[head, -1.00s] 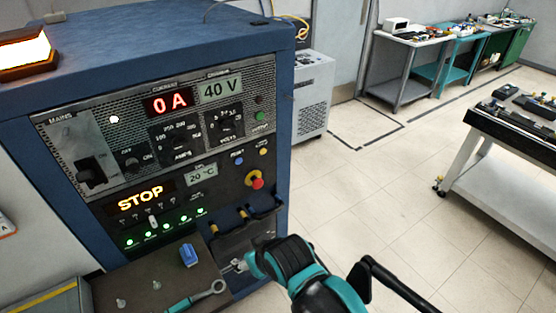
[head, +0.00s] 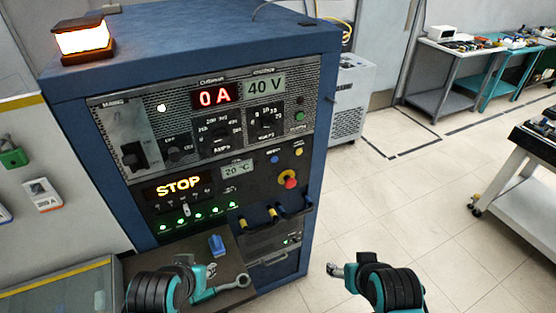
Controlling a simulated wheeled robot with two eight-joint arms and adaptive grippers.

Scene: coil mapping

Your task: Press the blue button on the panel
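The blue button (head: 274,160) is a small round button on the right part of the dark lower panel (head: 255,190) of the blue cabinet. It sits left of a yellow button (head: 298,152) and above a red mushroom knob (head: 289,180). My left gripper (head: 186,262) is low in the view, over the shelf in front of the cabinet, well below and left of the button. My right gripper (head: 336,270) is over the floor to the right of the cabinet, below and right of the button. Both are apart from the panel, and their fingers are too small to read.
The shelf (head: 236,268) at the cabinet's front holds a blue block (head: 217,245) and a wrench (head: 230,287). Two short handles with yellow parts (head: 272,214) stick out below the panel. A lit lamp (head: 82,38) stands on top.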

